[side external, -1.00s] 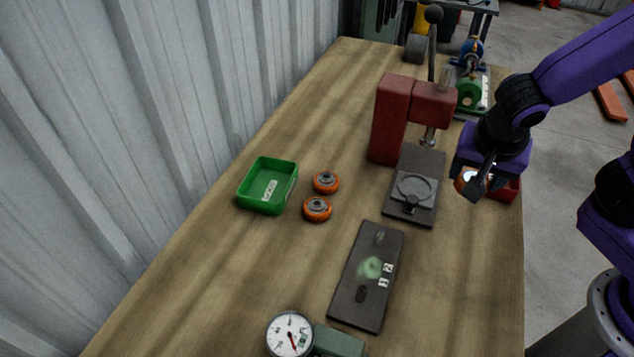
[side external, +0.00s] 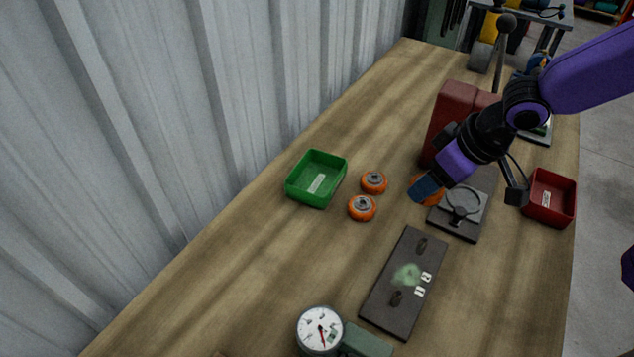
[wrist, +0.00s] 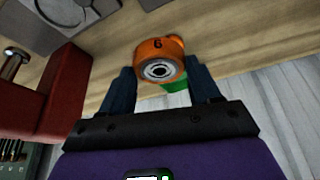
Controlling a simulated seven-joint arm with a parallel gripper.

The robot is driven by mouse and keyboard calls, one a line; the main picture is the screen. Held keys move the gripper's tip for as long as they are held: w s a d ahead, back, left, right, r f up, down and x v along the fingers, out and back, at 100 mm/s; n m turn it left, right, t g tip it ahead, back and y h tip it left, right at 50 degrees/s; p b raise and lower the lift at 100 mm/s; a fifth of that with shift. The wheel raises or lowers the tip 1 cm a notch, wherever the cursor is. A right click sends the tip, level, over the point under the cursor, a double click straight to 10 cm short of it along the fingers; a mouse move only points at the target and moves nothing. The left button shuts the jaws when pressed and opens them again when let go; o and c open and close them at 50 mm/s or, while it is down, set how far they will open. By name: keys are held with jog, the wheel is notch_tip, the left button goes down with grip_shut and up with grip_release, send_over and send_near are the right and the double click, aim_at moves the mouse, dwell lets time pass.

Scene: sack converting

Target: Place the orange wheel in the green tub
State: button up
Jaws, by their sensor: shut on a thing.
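My gripper (side external: 428,189) is shut on an orange wheel (wrist: 160,58), holding it in the air above the bench, near the dark press plate in the side view. The wheel has a dark mark on its rim and a metal hub, and sits between both fingers in the wrist view; in the side view a fingertip partly hides it. The green tub (side external: 306,196) stands upright on the bench to the left of my gripper and looks empty apart from a white label. A green part of it shows behind the wheel in the wrist view.
Two more orange wheels (side external: 374,182) (side external: 362,207) lie between the tub and my gripper. A red press (side external: 457,108) stands behind, a red bin (side external: 553,207) at right. A dark plate (side external: 390,305) and dial gauge (side external: 320,330) are nearer. The corrugated wall is left of the tub.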

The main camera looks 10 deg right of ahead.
jog(key=w+a+n+y, duration=0.1)
jog(key=w+a+n, duration=0.2)
jog(key=n+g+y, duration=0.1)
jog(key=n+g, duration=0.2)
jog(key=n, duration=0.3)
send_near(312, 183)
jog(key=s+d+r, duration=0.1)
jog(key=s+r, duration=0.3)
jog(key=shift+t, duration=0.3)
jog(key=w+a+f, duration=0.2)
jog(key=f, duration=0.1)
jog(key=w+f, duration=0.2)
jog(key=shift+a, duration=0.4)
jog(key=shift+w+a+f, duration=0.1)
jog(key=shift+a+f, duration=0.05)
jog(key=shift+f, duration=1.7)
jog(key=o, duration=1.3)
jog(key=shift+f, duration=0.15)
